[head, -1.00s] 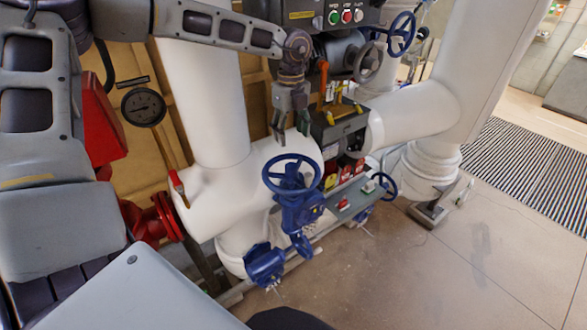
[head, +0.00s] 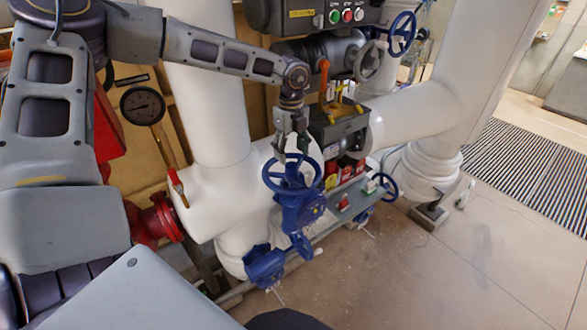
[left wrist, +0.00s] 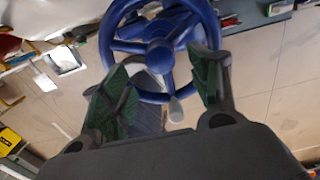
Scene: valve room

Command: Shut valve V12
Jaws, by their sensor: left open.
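A blue valve with a round spoked handwheel (head: 268,181) stands in front of the white pipe; no V12 tag is legible on it. My left gripper (head: 292,153) is open and points down just above the far side of this wheel in the head view. In the left wrist view, the blue handwheel (left wrist: 160,55) lies beyond the open fingers (left wrist: 165,80), partly between them. A small light-grey knob or handle shows below the hub there. I cannot tell whether the fingers touch the rim. My right gripper is not in view.
Other blue handwheels are at the upper right (head: 402,34) and lower right (head: 387,187). A grey shelf (head: 325,222) with small items is right of the valve.

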